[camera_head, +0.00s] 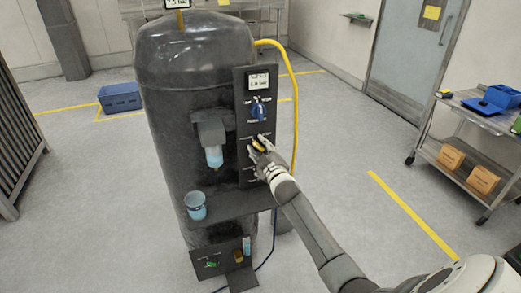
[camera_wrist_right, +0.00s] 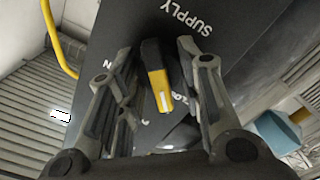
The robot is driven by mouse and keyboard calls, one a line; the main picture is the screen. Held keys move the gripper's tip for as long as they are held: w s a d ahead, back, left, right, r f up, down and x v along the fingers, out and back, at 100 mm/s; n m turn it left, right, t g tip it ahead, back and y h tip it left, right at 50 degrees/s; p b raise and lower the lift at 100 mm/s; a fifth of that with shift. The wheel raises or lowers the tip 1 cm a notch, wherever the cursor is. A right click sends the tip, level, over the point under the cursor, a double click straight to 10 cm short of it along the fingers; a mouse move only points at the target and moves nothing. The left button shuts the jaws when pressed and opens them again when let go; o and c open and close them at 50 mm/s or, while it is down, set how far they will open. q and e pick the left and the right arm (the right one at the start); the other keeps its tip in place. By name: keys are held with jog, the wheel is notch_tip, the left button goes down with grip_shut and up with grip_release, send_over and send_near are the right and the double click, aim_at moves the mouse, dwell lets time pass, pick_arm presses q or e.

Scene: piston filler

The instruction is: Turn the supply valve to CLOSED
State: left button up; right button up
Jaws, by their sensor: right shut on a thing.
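The supply valve handle (camera_wrist_right: 157,78), black with a yellow end and a white line, is on a dark panel marked SUPPLY in the right wrist view. My right gripper (camera_wrist_right: 158,55) has one finger on each side of the handle and is shut on it. The handle is slanted, and part of the lettering near it is hidden by a finger. In the head view my right gripper (camera_head: 258,147) is at the panel, and the valve's yellow part (camera_head: 258,146) shows between its fingers. My left gripper is not in view.
The control panel (camera_head: 241,120) also carries a blue knob (camera_head: 258,110) and a display (camera_head: 258,81). A dark tank (camera_head: 180,110) stands behind it. A blue cup (camera_head: 195,206) stands on the shelf (camera_head: 235,202). A yellow hose (camera_head: 294,100) curves along the panel's right side.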

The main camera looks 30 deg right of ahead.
jog(key=shift+n, duration=0.4)
jog(key=o, duration=1.1)
jog(key=shift+c, duration=0.2)
jog(key=shift+s, duration=0.1)
jog(key=v, duration=1.1)
jog(key=shift+s, duration=0.4)
jog(key=shift+a+f, duration=0.1)
jog(key=shift+f, duration=0.1)
